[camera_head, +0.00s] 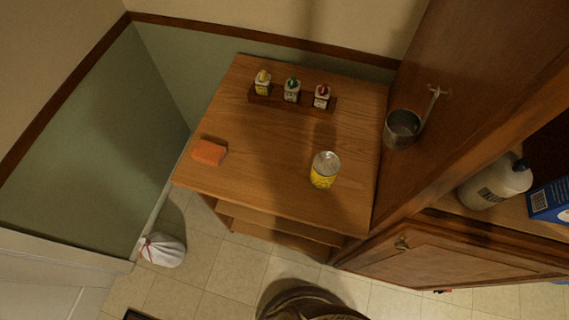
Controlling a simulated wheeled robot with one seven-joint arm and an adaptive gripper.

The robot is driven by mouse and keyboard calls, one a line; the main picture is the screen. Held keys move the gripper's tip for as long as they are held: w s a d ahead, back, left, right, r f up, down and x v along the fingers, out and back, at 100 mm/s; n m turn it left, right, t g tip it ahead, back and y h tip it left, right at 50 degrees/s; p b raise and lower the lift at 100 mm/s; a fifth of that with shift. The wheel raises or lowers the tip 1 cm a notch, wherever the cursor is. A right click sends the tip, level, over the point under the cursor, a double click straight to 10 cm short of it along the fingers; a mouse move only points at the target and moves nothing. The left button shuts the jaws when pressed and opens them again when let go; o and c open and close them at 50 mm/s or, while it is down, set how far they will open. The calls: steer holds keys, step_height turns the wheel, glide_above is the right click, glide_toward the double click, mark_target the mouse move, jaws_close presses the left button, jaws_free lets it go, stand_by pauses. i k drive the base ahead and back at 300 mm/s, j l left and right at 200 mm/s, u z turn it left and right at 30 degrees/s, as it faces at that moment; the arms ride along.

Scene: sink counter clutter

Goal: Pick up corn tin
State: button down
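The corn tin (324,170), a small can with a yellow label and a metal top, stands upright on the wooden counter (255,190). It is on the right half of the top, near the front edge. The side facing me is unobstructed, and nothing touches it. My gripper is not in view, so its state and its distance from the tin do not show.
An orange sponge (209,152) lies at the counter's left edge. Several small bottles stand in a wooden rack (272,97) at the back. A metal ladle (404,128) hangs on the right panel. An open cabinet (455,255) is at lower right. Counter around the tin is clear.

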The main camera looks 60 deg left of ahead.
mark_target(326, 165)
steer(key=u, duration=2.1)
steer(key=k+l+u, duration=0.1)
steer(key=k, duration=0.9)
steer(key=i, duration=0.5)
